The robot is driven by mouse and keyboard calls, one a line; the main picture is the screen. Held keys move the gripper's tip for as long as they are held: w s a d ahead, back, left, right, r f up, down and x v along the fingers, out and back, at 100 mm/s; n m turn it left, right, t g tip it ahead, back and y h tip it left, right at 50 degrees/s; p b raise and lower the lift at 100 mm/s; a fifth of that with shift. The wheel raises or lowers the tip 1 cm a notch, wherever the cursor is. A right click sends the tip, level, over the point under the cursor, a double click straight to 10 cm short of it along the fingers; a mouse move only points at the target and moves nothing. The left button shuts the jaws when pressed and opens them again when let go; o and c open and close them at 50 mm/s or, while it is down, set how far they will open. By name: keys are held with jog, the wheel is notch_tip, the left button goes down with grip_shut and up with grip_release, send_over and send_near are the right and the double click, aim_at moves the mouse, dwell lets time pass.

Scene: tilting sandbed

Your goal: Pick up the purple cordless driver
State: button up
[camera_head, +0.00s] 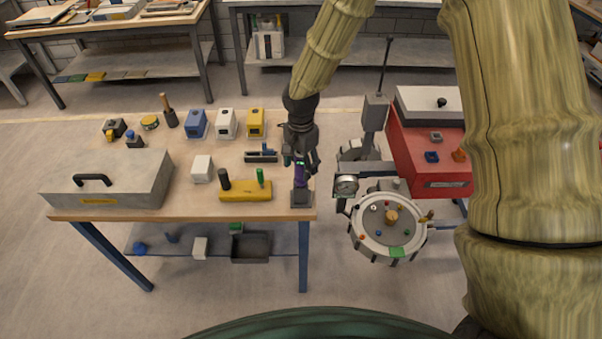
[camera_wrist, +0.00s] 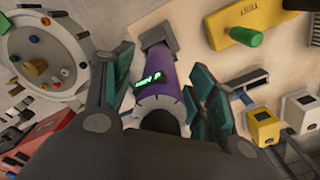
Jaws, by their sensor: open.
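The purple cordless driver (camera_head: 300,178) stands on its dark base (camera_head: 302,198) at the right front corner of the wooden table. In the wrist view the purple driver (camera_wrist: 162,85) lies between my fingers, with a green marking on its side. My gripper (camera_head: 300,160) is right at the upper part of the driver, above the table. In the wrist view my gripper (camera_wrist: 160,95) is open, with one finger on each side of the driver. A gap shows on the right; contact on the left cannot be told.
A yellow block (camera_head: 246,192) with a black and a green peg stands left of the driver. A grey lidded box (camera_head: 125,185) is at the table's left. A round white device (camera_head: 390,222) and a red cabinet (camera_head: 425,160) stand close on the right, off the table.

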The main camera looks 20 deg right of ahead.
jog(key=c, duration=1.2)
